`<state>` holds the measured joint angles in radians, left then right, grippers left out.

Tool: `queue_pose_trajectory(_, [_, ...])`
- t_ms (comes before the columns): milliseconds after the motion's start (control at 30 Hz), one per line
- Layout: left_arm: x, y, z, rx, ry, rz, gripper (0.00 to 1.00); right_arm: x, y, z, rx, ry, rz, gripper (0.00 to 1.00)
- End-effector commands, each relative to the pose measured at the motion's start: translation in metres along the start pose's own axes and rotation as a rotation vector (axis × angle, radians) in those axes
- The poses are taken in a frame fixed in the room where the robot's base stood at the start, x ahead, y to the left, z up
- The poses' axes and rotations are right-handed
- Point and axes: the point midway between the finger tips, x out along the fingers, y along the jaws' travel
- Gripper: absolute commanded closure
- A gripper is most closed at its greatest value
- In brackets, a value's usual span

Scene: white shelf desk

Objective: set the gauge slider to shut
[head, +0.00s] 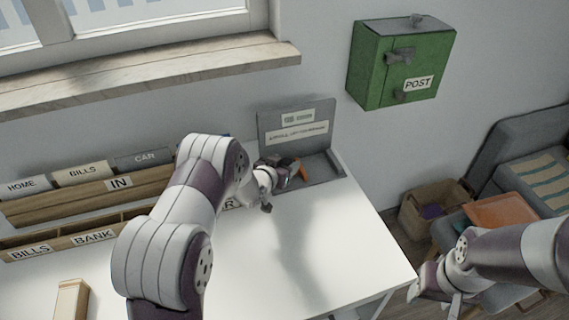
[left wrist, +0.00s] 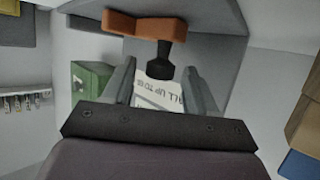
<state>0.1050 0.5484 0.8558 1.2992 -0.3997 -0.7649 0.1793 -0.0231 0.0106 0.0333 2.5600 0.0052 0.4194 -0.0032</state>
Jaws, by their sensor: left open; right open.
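The gauge (head: 295,121) is a grey stand with a back plate and two white labels, at the back right of the white desk. Its orange slider piece (head: 304,169) shows low on the stand, just beyond my left gripper (head: 286,173). In the left wrist view the slider is an orange bar (left wrist: 146,25) with a black knob (left wrist: 164,60). The open left fingers (left wrist: 160,82) stand on either side of the knob's line; I cannot tell whether they touch it. My left arm hides part of the gauge's left side. My right gripper (head: 436,287) is open and empty, off the desk's right side.
Wooden letter racks (head: 85,205) labelled IN, BILLS and BANK stand on the desk's left. A green POST box (head: 385,85) hangs on the wall. A cardboard box (head: 425,212) and a chair are at the right. The desk's front right is clear.

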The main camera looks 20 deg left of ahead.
Motion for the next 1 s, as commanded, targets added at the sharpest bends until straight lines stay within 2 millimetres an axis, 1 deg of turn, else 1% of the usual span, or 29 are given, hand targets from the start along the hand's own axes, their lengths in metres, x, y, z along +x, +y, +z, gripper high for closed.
queue_pose_trajectory(267, [0.002,0.000,0.000,0.000,0.000,0.000,0.43,0.000,0.000,0.000,0.000,0.000,0.000,0.41])
queue_pose_trajectory(300, [0.002,0.000,0.000,0.000,0.000,0.000,0.56,0.000,0.000,0.000,0.000,0.000,0.000,0.41])
queue_pose_trajectory(367, [0.002,0.000,0.000,0.000,0.000,0.000,0.75,0.000,0.000,0.000,0.000,0.000,0.000,0.41])
queue_pose_trajectory(400, [0.002,0.000,0.000,0.000,0.000,0.000,0.88,0.000,0.000,0.000,0.000,0.000,0.000,0.41])
queue_pose_trajectory(433, [0.002,0.000,0.000,0.000,0.000,0.000,0.98,0.000,0.000,0.000,0.000,0.000,0.000,0.41])
queue_pose_trajectory(467, [0.002,0.000,0.000,0.000,0.000,0.000,1.00,0.000,0.000,0.000,0.000,0.000,0.000,0.41])
queue_pose_trajectory(567, [0.002,0.001,0.000,0.000,0.001,0.000,1.00,0.001,0.000,0.000,0.000,0.000,0.000,0.41])
queue_pose_trajectory(633, [0.007,0.005,0.000,0.001,0.001,0.001,1.00,0.005,0.000,0.001,0.000,0.000,0.000,0.41])
queue_pose_trajectory(833, [0.035,0.034,-0.008,0.002,0.004,0.003,1.00,0.027,0.000,0.003,0.000,0.000,0.000,0.41])
queue_pose_trajectory(900, [0.042,0.042,-0.013,0.002,0.004,0.002,1.00,0.031,0.000,0.004,0.000,0.000,0.000,0.41])
queue_pose_trajectory(1000, [0.046,0.048,-0.017,0.001,0.002,0.001,1.00,0.034,0.000,0.004,0.000,0.000,0.000,0.41])
